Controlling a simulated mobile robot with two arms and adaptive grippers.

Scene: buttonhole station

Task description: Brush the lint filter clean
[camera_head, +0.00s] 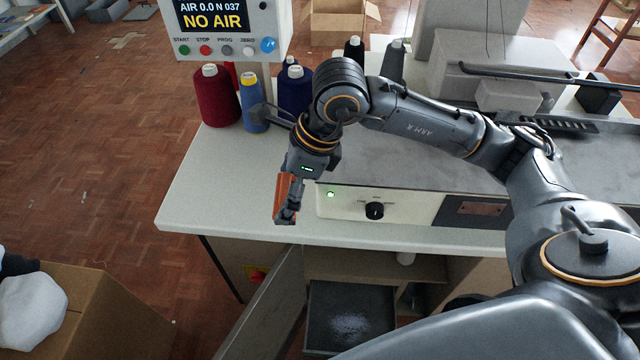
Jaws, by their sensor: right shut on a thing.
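The lint filter (348,312) looks like a dark, flat, framed panel in the open compartment under the table, with a whitish patch of lint on its lower middle. My right gripper (286,212) is above the table's front edge, up and left of the filter and apart from it. It is shut on an orange-brown piece (283,192), which looks like the brush. Its bristles cannot be made out, and my fingers cover part of it. My left gripper is not in view.
An open cabinet door (262,318) stands left of the filter. Thread cones (216,97) and a control box (228,25) reading "NO AIR" are at the back left. A knob panel (345,203) lies right of my gripper. A cardboard box (100,315) with white material stands lower left.

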